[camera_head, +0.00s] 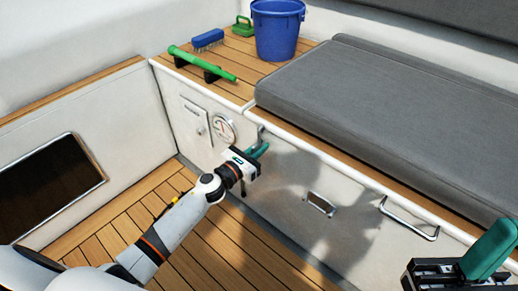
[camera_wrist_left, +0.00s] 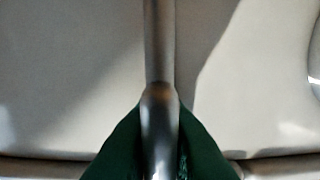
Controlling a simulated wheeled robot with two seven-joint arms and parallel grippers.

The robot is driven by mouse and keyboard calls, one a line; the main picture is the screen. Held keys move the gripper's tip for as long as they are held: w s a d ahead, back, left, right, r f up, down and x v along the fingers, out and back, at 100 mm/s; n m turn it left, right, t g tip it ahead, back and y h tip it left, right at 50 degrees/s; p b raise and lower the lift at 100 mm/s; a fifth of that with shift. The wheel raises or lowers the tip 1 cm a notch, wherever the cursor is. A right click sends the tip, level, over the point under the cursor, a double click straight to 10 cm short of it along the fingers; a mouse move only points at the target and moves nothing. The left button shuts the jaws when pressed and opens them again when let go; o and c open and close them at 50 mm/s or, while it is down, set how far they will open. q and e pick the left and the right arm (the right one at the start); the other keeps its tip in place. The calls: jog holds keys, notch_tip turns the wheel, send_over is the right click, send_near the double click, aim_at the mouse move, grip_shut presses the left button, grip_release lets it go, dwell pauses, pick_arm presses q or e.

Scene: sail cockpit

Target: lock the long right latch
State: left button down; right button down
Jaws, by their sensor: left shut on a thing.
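The latch is a slim grey metal bar (camera_head: 261,133) on the white locker front, just under the seat edge. My left gripper (camera_head: 260,151) reaches it from the left, and its green fingers are at the bar. In the left wrist view, the metal bar (camera_wrist_left: 160,50) runs upright down the middle. The green fingers (camera_wrist_left: 160,150) are shut on its lower part, one on each side. The gripper hides part of the latch in the head view, and I cannot tell whether it is locked. My right gripper (camera_head: 488,250) is at the lower right, with one green finger clearly showing.
A round gauge (camera_head: 223,130) and a small panel (camera_head: 195,118) are left of the latch. A recessed pull (camera_head: 320,204) and a metal handle (camera_head: 408,220) are to the right. A blue bucket (camera_head: 277,32), blue brush (camera_head: 207,39) and green tube (camera_head: 202,64) are on top.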

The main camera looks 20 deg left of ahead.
pick_arm(q)
jog(key=c, duration=1.5)
grip_release()
jog(key=p+v, duration=0.1)
jog(key=v, duration=1.1)
